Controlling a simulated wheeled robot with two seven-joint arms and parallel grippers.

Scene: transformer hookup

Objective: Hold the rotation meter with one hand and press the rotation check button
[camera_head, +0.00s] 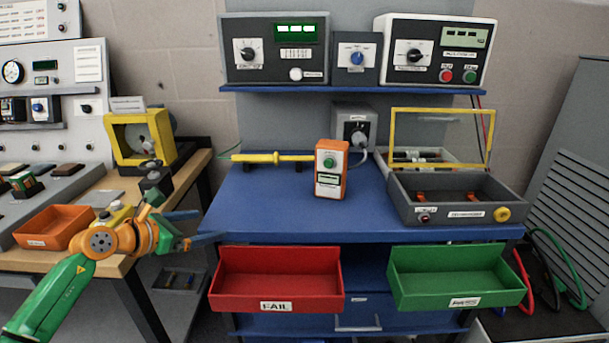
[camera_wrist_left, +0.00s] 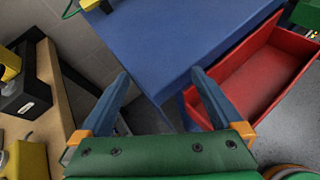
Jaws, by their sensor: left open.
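The rotation meter (camera_head: 331,170) is an orange handheld box with a light front. It stands upright on the blue table (camera_head: 258,205), near the middle. On its front are a green round button (camera_head: 328,161) and a small display below it. My left gripper (camera_head: 208,228) is left of the table's front left corner, well apart from the meter. In the left wrist view its two blue fingers (camera_wrist_left: 160,88) are spread with nothing between them. The meter is not in the left wrist view. My right gripper is not in view.
A yellow probe (camera_head: 272,157) lies behind the meter at left. A grey test box (camera_head: 455,200) with a raised yellow-framed lid stands at right. A red FAIL bin (camera_head: 275,285) and a green bin (camera_head: 457,280) hang at the front. The table's front left is clear.

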